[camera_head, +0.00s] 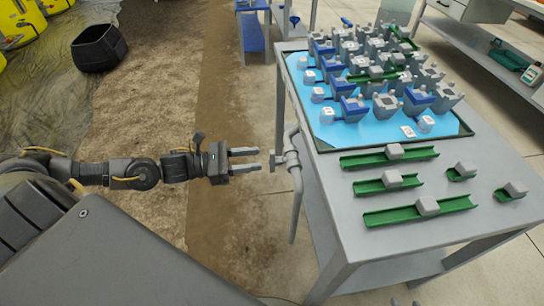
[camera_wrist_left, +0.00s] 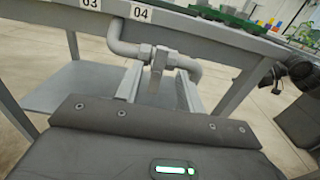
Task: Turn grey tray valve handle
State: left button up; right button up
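The grey tray valve sits on a grey pipe (camera_head: 295,168) at the left side of the table. Its small grey handle (camera_head: 272,162) sticks out to the left, towards my gripper. In the left wrist view the handle (camera_wrist_left: 158,64) hangs below the pipe's fitting and appears between the two fingers. My left gripper (camera_head: 259,160) is open and empty, its fingertips just left of the handle. In the head view a small gap seems to separate them; contact is not visible. My right gripper is not in view.
The grey table (camera_head: 330,210) carries a blue tray (camera_head: 345,132) crowded with grey and blue fittings, and several green channels (camera_head: 390,157) with grey blocks. A black tub (camera_head: 98,48) stands at the back left.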

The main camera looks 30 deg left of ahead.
aim_at(272, 157)
pick_arm(q)
jog(key=x, duration=0.6)
grip_shut()
